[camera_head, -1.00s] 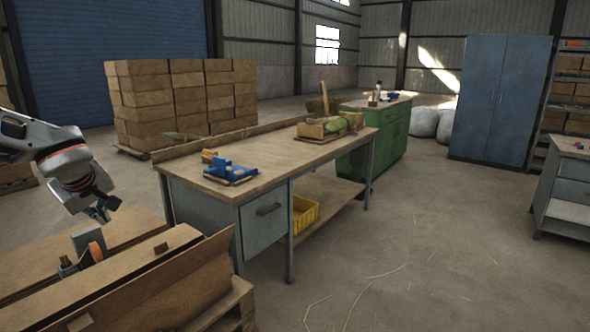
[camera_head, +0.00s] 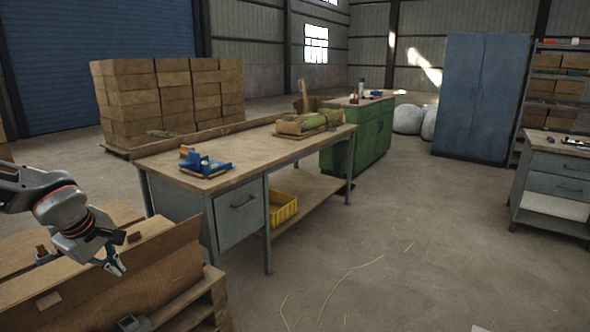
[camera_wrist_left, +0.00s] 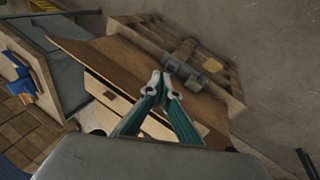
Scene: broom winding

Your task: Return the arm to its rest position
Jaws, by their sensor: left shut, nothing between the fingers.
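My left gripper (camera_head: 117,266) hangs at the lower left of the head view, in front of an open cardboard box (camera_head: 150,262). Its fingers look closed together and hold nothing. In the left wrist view, the teal fingers of the left gripper (camera_wrist_left: 163,88) meet at their pale tips, over the cardboard box (camera_wrist_left: 110,62). My left arm comes in from the left edge, bent downward. My right gripper is not in view.
The box stands on a wooden pallet (camera_head: 207,303). A small grey object (camera_head: 132,322) lies near it. A workbench (camera_head: 262,155) with a blue tool (camera_head: 206,166) stands behind. A green cabinet (camera_head: 372,137) is farther back. Open floor (camera_head: 420,240) lies to the right.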

